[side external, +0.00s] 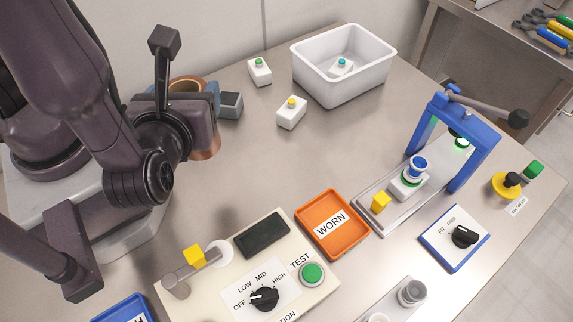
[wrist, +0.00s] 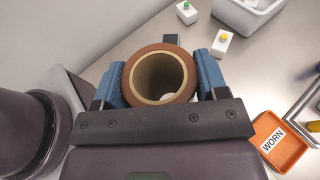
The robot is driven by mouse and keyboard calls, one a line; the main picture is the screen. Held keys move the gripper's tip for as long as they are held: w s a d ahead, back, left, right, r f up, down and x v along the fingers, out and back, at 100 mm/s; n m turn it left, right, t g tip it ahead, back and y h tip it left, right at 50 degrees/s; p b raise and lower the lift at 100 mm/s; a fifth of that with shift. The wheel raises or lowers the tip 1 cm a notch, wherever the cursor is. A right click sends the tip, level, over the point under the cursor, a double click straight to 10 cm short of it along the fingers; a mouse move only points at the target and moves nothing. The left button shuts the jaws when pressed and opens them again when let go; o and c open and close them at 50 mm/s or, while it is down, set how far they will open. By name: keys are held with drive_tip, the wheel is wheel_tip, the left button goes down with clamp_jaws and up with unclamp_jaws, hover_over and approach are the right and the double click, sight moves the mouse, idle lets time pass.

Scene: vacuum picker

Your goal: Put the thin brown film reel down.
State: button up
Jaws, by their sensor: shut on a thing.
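The brown film reel (wrist: 129,73) is a short, hollow brown tube with a tan inner edge. My gripper (wrist: 161,76) is shut on it, with a blue finger pad pressed against each side. In the wrist view its open end faces the camera, and something pale shows through the hole. In the side view the reel (side external: 205,147) is largely hidden by my gripper, at the left of the table. I cannot tell whether the reel touches the table or how high it is.
White boxes with a green button (side external: 259,71) and a yellow button (side external: 291,113) stand near the white bin (side external: 345,88). The orange WORN tray (side external: 333,225), cream test panel (side external: 268,270) and blue-framed press (side external: 480,150) stand to the right and front. Bare table lies centrally.

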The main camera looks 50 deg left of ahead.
drive_tip(key=w+d+f, duration=0.3)
drive_tip(key=w+f, duration=0.3)
drive_tip(key=w+d+f, duration=0.2)
drive_tip(key=w+f, duration=0.4)
drive_tip(key=shift+w+d+f, duration=0.2)
drive_tip(key=shift+d+f, duration=0.15)
drive_tip(key=shift+d, duration=0.05)
drive_tip(key=o, duration=1)
drive_tip(key=shift+f, duration=0.1)
